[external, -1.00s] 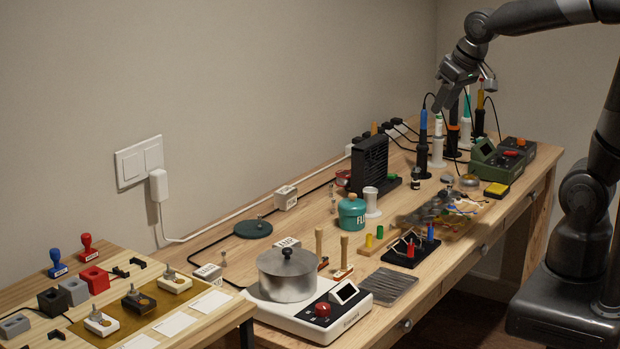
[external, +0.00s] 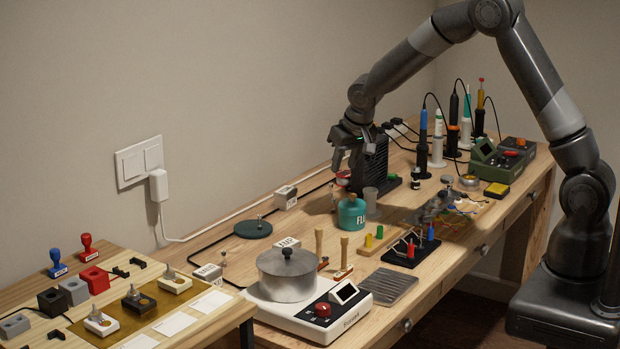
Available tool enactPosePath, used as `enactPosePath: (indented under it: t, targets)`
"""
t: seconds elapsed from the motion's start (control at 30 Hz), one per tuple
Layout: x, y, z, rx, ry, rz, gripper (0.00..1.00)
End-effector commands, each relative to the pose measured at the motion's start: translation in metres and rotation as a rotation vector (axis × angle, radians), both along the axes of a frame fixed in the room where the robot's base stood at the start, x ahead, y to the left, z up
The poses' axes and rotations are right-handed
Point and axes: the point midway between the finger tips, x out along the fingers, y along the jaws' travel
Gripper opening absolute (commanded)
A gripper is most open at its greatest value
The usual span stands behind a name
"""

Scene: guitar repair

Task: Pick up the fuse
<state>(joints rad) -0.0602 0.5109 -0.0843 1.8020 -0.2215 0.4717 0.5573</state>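My gripper (external: 345,166) points down above the back middle of the workbench, in front of the black fan-like box (external: 375,162) and up and left of the teal flux pot (external: 351,212). Its two fingers look apart, with nothing visible between them. I cannot make out the fuse for certain. A small, thin upright piece (external: 333,199) stands on the wood just below the gripper, left of the pot; it is too small to identify.
A steel pot (external: 287,276) sits on a white hotplate (external: 322,322) at the front. A green round pad (external: 253,229) and a small white labelled block (external: 286,197) lie left of the gripper. Soldering irons in stands (external: 438,150) fill the far right. A black cable runs along the back.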

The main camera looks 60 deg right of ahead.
Motion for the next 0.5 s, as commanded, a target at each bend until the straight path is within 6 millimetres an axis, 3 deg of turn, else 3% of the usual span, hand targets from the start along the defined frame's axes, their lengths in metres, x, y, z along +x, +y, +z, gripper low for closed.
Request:
enactPosePath:
  t: [0.5]
  targets:
    - [0.027, -0.007, -0.063, -0.001, 0.002, -0.009, 0.35]
